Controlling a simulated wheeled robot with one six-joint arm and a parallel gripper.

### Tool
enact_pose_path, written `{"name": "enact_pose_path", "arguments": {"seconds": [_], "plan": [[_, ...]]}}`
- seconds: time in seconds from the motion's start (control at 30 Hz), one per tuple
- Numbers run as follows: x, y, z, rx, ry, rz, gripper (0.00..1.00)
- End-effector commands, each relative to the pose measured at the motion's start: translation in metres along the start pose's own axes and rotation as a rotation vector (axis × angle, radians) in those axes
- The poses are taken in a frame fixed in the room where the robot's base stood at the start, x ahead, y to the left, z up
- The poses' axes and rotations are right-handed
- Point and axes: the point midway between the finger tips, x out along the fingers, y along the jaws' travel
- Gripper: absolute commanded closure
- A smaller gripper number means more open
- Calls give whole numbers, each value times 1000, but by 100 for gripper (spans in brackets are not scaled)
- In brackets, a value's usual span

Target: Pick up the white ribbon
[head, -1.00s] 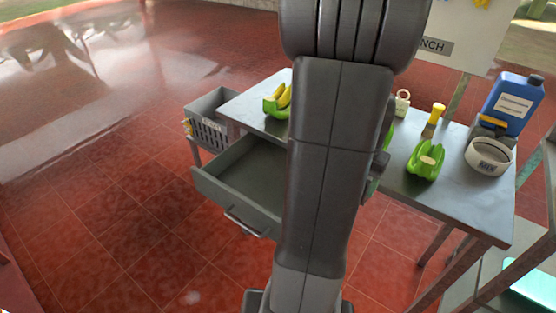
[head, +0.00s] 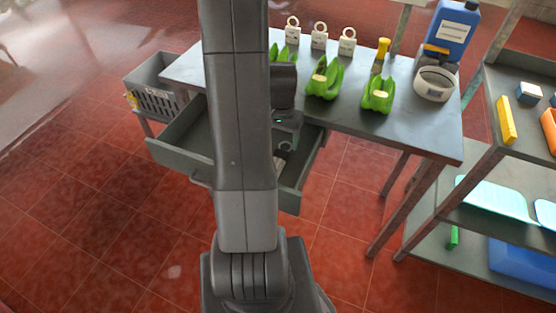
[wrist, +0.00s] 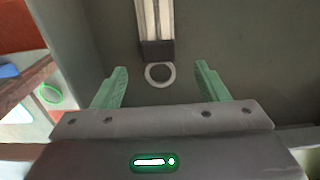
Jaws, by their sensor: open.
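A pale, strip-like item (wrist: 153,18) with a dark band and a white ring at its end lies in the open drawer (head: 172,150); I take it to be the white ribbon. My gripper (wrist: 160,67) is open above it, with one green finger on each side of the ring, not visibly touching it. In the head view my gripper (head: 286,122) reaches down into the drawer, and a pale ring and part of the item (head: 281,157) show just below it. My arm hides part of the drawer.
The grey table (head: 345,115) above the drawer carries green banana-like bunches (head: 325,80), several white ringed tags (head: 318,37), a white tape roll (head: 434,84) and a blue jug (head: 452,32). A grey basket (head: 155,88) stands left; a shelf (head: 480,165) stands right.

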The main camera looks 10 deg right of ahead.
Motion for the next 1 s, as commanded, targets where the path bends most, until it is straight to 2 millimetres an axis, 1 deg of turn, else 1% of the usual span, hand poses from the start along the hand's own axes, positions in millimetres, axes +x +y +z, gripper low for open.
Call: {"name": "enact_pose_path", "arguments": {"seconds": [0.2,0.33,0.47,0.67,0.7,0.77,0.8,0.93,1.0], "plan": [[28,2,2,0,-6,3,33],[42,2,2,0,-3,2,33],[49,2,2,0,-3,1,33],[49,2,1,0,-1,0,33],[49,2,1,0,-1,0,35],[49,2,1,0,-1,0,46],[49,2,1,0,-1,0,54],[49,2,1,0,-1,0,80],[49,2,1,0,-1,0,80]]}}
